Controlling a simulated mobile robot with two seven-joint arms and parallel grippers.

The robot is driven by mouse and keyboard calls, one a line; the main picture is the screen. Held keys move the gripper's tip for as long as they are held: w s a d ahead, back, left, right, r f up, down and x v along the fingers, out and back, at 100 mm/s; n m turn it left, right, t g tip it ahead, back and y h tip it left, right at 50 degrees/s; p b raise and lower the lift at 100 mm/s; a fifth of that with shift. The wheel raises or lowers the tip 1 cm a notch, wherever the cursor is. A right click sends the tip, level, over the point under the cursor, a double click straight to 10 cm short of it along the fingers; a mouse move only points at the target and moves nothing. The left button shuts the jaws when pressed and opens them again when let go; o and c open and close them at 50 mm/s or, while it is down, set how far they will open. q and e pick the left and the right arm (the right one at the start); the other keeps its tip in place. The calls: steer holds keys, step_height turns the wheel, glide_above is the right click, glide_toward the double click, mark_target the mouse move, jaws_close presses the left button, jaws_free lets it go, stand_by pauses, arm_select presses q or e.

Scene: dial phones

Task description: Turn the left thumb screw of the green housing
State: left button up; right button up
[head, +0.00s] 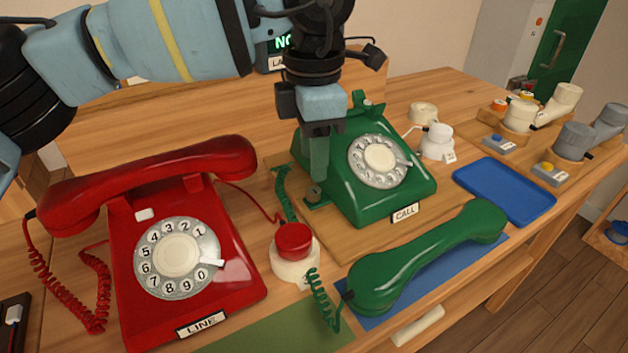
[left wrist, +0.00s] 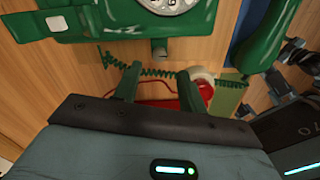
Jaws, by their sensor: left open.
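The green housing (head: 395,200) is a dial telephone body with a CALL label, standing on a wooden board. Its left thumb screw (head: 314,191) is a small dark knob on a tab at the housing's left foot. My left gripper (head: 317,178) points down over this screw, its fingers partly hiding the housing's left side. In the left wrist view the gripper (left wrist: 158,70) is open, with two green fingers apart and nothing between them. A small dark knob (left wrist: 159,48) shows just beyond the fingertips, between their lines. I cannot tell whether they touch it.
A red telephone (head: 190,250) stands at left, and a red-topped white button (head: 294,250) stands in front of the screw. The green handset (head: 430,260) lies on a blue mat, its coiled cord nearby. A blue tray (head: 505,190) is at right.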

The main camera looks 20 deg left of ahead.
mark_target(313, 190)
arm_select(q)
step_height(313, 190, down, 6)
steer(key=shift+b, duration=0.6)
jaws_close()
